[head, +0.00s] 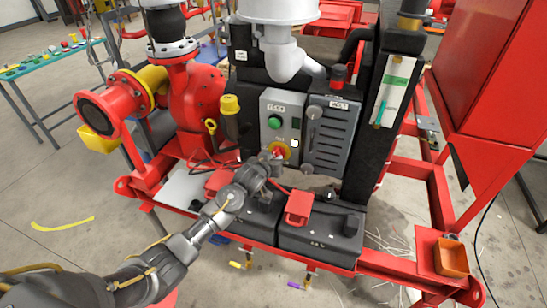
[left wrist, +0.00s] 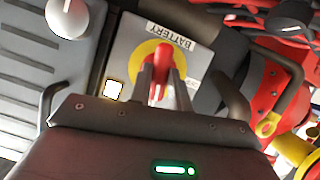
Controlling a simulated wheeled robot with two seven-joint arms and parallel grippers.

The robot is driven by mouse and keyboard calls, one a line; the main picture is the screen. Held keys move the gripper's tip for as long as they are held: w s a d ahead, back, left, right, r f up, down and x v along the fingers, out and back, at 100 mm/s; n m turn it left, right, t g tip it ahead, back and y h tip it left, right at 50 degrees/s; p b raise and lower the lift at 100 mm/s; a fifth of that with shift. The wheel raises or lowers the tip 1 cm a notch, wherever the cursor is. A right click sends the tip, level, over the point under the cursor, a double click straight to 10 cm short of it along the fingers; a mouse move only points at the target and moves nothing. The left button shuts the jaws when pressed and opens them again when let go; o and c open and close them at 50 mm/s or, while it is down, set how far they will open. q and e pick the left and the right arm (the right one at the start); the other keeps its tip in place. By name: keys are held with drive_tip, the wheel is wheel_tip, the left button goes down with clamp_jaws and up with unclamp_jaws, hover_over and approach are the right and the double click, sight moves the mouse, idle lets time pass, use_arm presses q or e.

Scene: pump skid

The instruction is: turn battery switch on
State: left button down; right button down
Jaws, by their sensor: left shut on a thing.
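The battery switch (head: 279,151) is a red handle on a yellow round plate, low on a grey control box (head: 270,104). In the left wrist view the red handle (left wrist: 160,73) stands in front of its yellow disc (left wrist: 144,53), beside a label reading BATTERY (left wrist: 168,35). My left gripper (head: 272,160) is at the switch, and its two fingers (left wrist: 161,84) are shut on the red handle. The fingers hide part of the handle and disc. My right gripper is not in view.
A green button (head: 274,122) sits above the switch. A grey louvred panel (head: 325,138) with a lever is just right. Black battery boxes (head: 318,236) with red caps lie below. A red cabinet (head: 500,80) stands at the right.

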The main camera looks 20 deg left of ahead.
use_arm(q)
drive_tip(key=shift+d+m+y, duration=0.1)
drive_tip(key=shift+m+y, duration=0.3)
drive_tip(key=shift+m, duration=0.2)
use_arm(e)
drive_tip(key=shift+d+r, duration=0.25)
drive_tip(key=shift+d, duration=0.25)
use_arm(q)
drive_tip(key=c, duration=1.3)
unclamp_jaws()
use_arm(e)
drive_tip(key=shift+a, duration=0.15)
